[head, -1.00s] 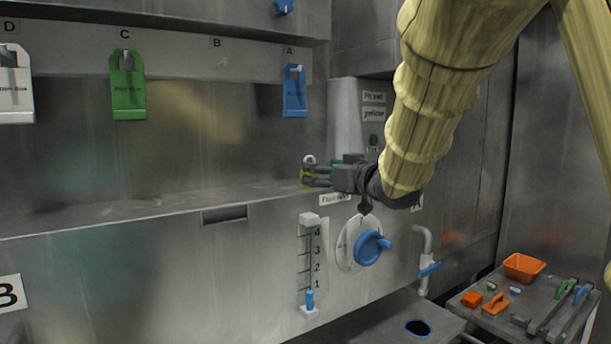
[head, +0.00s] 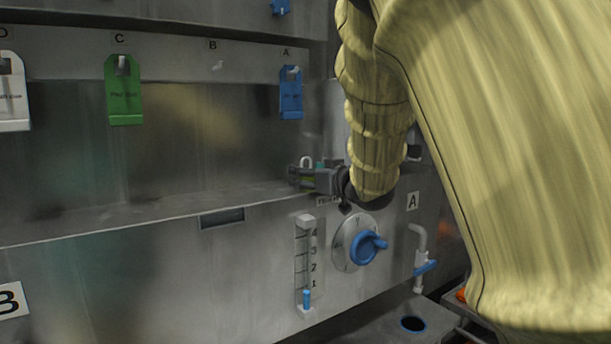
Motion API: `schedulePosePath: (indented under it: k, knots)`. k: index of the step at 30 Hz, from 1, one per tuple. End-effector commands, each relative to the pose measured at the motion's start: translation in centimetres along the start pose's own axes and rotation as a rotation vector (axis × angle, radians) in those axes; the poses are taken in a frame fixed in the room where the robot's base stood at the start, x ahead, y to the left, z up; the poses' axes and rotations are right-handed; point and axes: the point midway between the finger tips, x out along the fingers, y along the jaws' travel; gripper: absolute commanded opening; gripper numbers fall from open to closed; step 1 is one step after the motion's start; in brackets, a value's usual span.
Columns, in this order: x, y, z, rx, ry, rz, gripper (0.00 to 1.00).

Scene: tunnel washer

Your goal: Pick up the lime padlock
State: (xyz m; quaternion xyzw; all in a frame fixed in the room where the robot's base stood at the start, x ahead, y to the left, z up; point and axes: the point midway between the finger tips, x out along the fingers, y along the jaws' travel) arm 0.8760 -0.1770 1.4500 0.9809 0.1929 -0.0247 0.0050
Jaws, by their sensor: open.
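The lime padlock (head: 307,178) is at the right end of the grey ledge, with its pale shackle upright above its small lime body. My gripper (head: 303,178) reaches in from the right, and its dark fingers lie around the padlock's body, hiding much of it. The gripper is open. Whether a finger touches the padlock is too small to tell.
Blue (head: 291,94), green (head: 124,92) and white (head: 13,95) tags hang on the rail above. The ledge (head: 130,222) left of the gripper is clear.

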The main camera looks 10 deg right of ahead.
Motion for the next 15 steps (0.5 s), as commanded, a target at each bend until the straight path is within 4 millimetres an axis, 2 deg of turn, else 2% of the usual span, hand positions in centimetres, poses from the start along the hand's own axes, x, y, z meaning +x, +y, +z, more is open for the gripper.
schedulePosePath:
  k: [3,4,12,15]
  knots:
    - [-0.01,-0.01,0.01,0.0,0.0,0.0,0.64]
    - [-0.01,-0.01,0.01,0.0,0.0,0.0,0.61]
    - [-0.02,-0.02,0.01,0.0,0.0,0.0,0.13]
    - [-0.02,-0.02,-0.02,0.0,0.0,-0.001,0.13]
